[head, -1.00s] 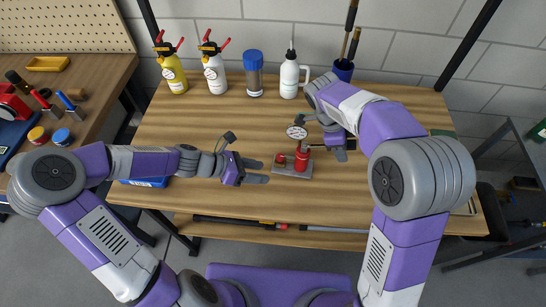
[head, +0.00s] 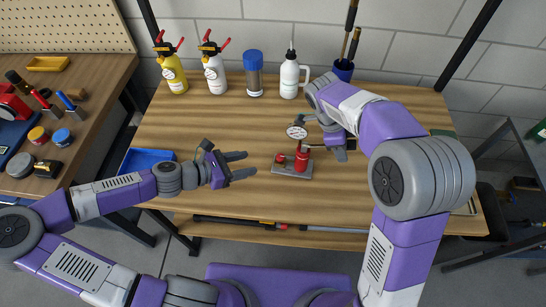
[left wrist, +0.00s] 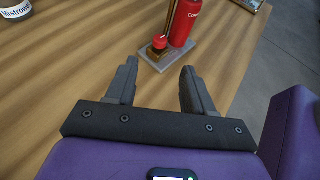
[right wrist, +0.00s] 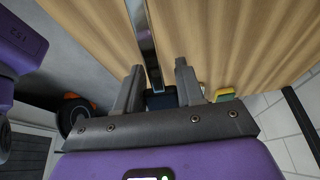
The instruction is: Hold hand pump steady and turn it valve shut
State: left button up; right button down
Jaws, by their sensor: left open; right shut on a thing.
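The hand pump has a red cylinder (head: 302,161) on a grey base plate (head: 283,170), with a round white gauge (head: 296,132) behind it. It stands upright on the bench. A small red valve knob (head: 280,158) sits at its left; it also shows in the left wrist view (left wrist: 160,41). My left gripper (head: 251,164) is open and empty, left of the pump and apart from it. My right gripper (right wrist: 160,68) is shut on the pump's lever, whose metal bar (right wrist: 144,40) runs away from the fingers. The arm partly hides this in the head view.
Two spray bottles (head: 216,75), a blue-capped jar (head: 253,75), a white bottle (head: 290,78) and a blue tool cup (head: 343,69) line the bench's back. A blue tray (head: 148,161) lies at left. The bench between left gripper and back row is clear.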

aim_at(278, 157)
pick_arm(q)
jog(key=x, duration=1)
jog(key=shift+w+d+f, duration=0.1)
jog(key=shift+d, duration=0.05)
jog(key=shift+c, duration=0.2)
grip_shut()
